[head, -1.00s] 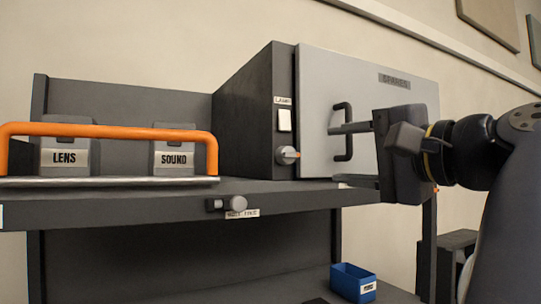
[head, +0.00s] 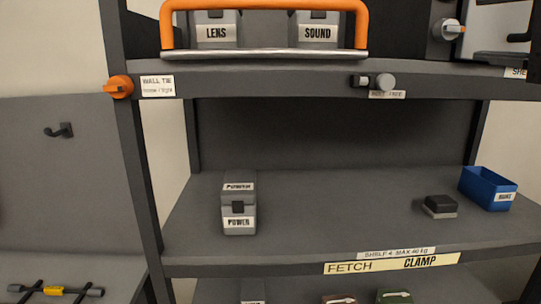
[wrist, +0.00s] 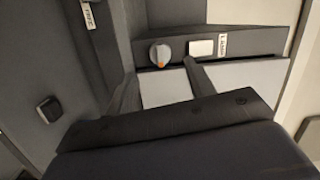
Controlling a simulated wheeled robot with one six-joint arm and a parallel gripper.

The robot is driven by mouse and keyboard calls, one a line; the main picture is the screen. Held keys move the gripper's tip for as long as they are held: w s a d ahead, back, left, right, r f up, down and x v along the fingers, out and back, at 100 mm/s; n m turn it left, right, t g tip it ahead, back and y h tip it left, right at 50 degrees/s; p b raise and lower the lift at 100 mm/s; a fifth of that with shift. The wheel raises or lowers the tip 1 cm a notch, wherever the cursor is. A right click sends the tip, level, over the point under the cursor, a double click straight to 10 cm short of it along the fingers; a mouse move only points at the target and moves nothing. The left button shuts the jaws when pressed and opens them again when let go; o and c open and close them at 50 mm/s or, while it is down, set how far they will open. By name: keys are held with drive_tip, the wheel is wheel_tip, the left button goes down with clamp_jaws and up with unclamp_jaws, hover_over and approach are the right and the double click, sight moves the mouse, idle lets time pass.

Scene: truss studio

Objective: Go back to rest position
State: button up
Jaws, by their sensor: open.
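My gripper (wrist: 160,72) shows in the wrist view with its two dark fingers apart and nothing visible between them. Its dark body fills the lower part of that view. Beyond the fingers is the grey cabinet front with a knob (wrist: 160,54) with an orange mark, a white switch (wrist: 201,47) and pale door panels (wrist: 168,87). In the head view the same knob (head: 447,29) and part of the pale cabinet door (head: 492,32) show at top right. A dark shape cuts the right edge there; I cannot tell whether it is my gripper.
An orange rail (head: 264,5) fronts the LENS case (head: 216,33) and the SOUND case (head: 317,32) on the upper shelf. Below stand a POWER case (head: 239,205), a dark block (head: 440,206) and a blue bin (head: 488,190). The lower shelf's middle (head: 330,215) is clear.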

sight(458, 30)
drive_tip(key=shift+p+x, duration=0.75)
drive_tip(key=shift+x, duration=2.05)
drive_tip(key=shift+s, duration=0.1)
